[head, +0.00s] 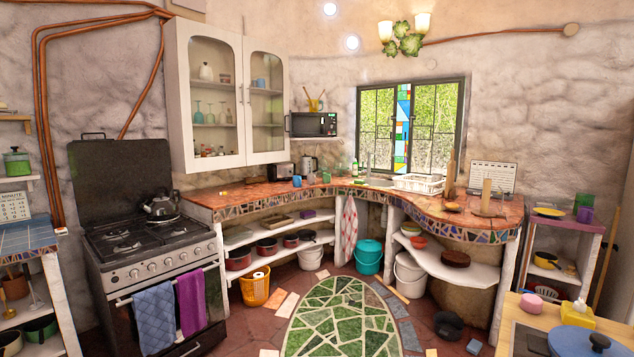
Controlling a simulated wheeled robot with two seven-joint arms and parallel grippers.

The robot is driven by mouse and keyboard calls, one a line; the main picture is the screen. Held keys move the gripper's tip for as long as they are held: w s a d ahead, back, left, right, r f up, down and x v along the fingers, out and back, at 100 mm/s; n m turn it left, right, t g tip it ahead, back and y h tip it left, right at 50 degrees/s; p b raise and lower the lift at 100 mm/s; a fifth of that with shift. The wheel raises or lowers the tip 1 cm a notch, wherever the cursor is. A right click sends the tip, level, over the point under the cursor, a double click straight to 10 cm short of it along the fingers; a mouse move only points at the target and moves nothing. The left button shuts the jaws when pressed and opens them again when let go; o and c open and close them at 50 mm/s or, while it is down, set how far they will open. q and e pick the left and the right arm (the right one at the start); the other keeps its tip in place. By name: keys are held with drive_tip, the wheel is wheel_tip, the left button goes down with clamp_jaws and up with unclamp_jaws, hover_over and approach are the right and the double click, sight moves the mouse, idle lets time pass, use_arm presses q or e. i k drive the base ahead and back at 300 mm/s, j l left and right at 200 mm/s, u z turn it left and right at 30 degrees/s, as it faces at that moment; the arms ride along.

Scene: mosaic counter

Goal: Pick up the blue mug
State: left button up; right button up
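A small blue object (297,181), which looks like a mug or cup, stands on the mosaic counter (245,196) near the toaster. It is too small to make out a handle. Another small blue cup-like object (260,83) sits behind the right glass door of the white wall cabinet (182,100). I cannot tell which of them is the blue mug. Neither of my grippers is in view.
A stove (155,265) with a kettle (161,206) stands at the left. A green patterned rug (340,318) lies on the floor before the counter. Buckets (369,257) stand under the counter. A wooden table (508,327) is at the bottom right.

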sight(296, 180)
drive_tip(key=i+j, duration=0.15)
drive_tip(key=j, duration=0.15)
drive_tip(key=i+j+z, duration=0.15)
drive_tip(key=i+j, duration=0.95)
drive_tip(key=i+z, duration=0.25)
drive_tip(key=i, duration=0.3)
drive_tip(key=i+z, duration=0.3)
drive_tip(key=i, duration=0.25)
drive_tip(key=i+j+z, duration=0.25)
drive_tip(key=i, duration=0.3)
drive_tip(key=l, duration=0.1)
